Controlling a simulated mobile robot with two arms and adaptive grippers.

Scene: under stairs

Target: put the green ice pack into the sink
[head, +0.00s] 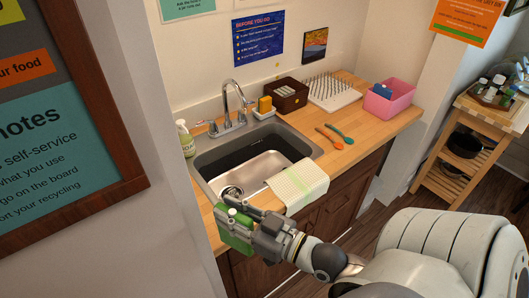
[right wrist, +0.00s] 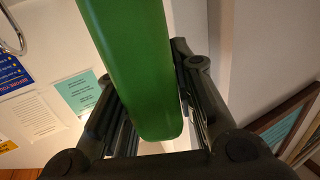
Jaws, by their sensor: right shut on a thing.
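The green ice pack (head: 234,232) is held in my right gripper (head: 240,216), at the front left corner of the counter by the sink. In the right wrist view the green ice pack (right wrist: 134,65) sits between both fingers of the right gripper (right wrist: 155,105). The sink (head: 262,168) is a steel basin set in the wooden counter, just beyond the gripper. Its drain shows at the near left and its inside looks empty. The pack is in front of the basin's near left rim; its height above the counter is hard to tell. My left gripper does not show.
A faucet (head: 233,104) rises behind the basin. A light cloth (head: 298,186) hangs over the front edge at right.

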